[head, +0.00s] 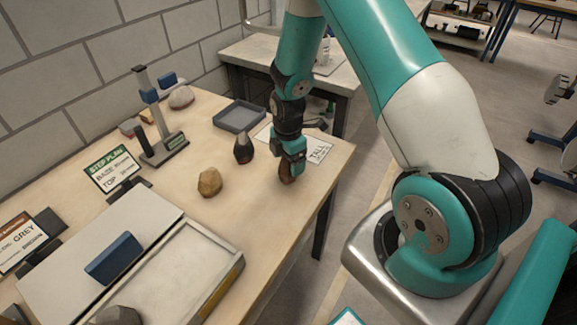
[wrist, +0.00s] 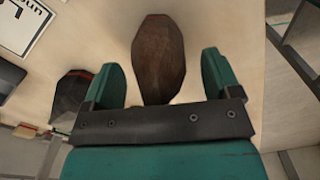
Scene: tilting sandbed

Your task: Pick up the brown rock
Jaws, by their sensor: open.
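The brown rock (head: 287,172) stands upright near the right edge of the wooden table in the head view. It is dark brown and elongated, and in the wrist view the brown rock (wrist: 158,62) shows between the two teal fingers. My gripper (head: 291,158) is directly above and around its upper part in the head view. In the wrist view my gripper (wrist: 163,78) is open, with a gap showing between the rock and each finger. The fingers partly hide the rock's top in the head view.
A dark, red-tipped rock (head: 243,148) stands close to the left of my gripper; it also shows in the wrist view (wrist: 72,95). A tan rock (head: 210,182), a grey tray (head: 240,116), a gauge stand (head: 163,140) and a sandbed (head: 165,280) share the table (head: 262,215).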

